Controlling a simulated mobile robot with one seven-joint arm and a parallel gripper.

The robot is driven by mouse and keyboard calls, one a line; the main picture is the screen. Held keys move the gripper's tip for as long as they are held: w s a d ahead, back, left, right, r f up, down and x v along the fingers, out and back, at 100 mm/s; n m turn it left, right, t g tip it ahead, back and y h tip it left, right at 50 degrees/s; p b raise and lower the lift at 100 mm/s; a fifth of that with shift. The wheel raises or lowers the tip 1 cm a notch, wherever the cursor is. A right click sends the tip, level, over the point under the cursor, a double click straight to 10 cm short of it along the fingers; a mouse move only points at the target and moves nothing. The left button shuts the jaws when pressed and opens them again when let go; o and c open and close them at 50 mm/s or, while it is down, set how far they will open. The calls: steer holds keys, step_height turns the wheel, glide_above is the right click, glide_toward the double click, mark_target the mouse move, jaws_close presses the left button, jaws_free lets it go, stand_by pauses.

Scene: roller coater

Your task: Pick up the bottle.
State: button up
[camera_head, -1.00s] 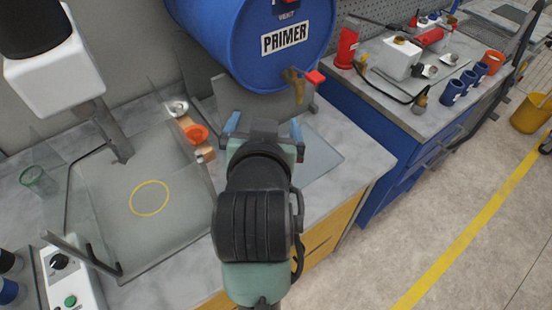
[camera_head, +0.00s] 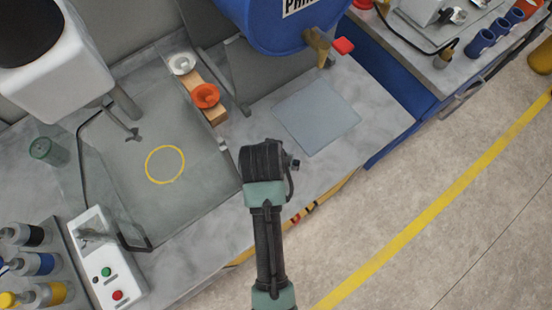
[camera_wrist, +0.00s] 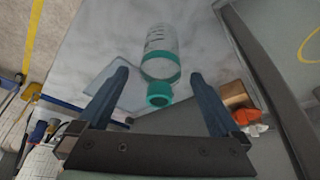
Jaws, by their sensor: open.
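The bottle (camera_wrist: 160,56) shows in the wrist view as a clear body with dark markings and a teal cap (camera_wrist: 159,95). It is over the pale marbled countertop, its cap end toward my gripper; I cannot tell whether it stands or lies. My gripper (camera_wrist: 160,76) is open, with one blue-grey finger on each side of the bottle in the picture. Nothing shows the fingers touching it. In the head view my own arm covers the gripper, and the bottle is not visible there.
A clear panel with a yellow ring (camera_head: 165,164) lies farther left. A grey sheet (camera_head: 315,112) lies right, below the blue drum (camera_head: 275,22). A control box (camera_head: 106,262) and several bottles are lower left.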

steer(key=shift+s+p+x, duration=0.2)
steer(key=shift+p+x, duration=0.4)
steer(key=shift+x, duration=1.95)
steer(key=c, duration=1.4)
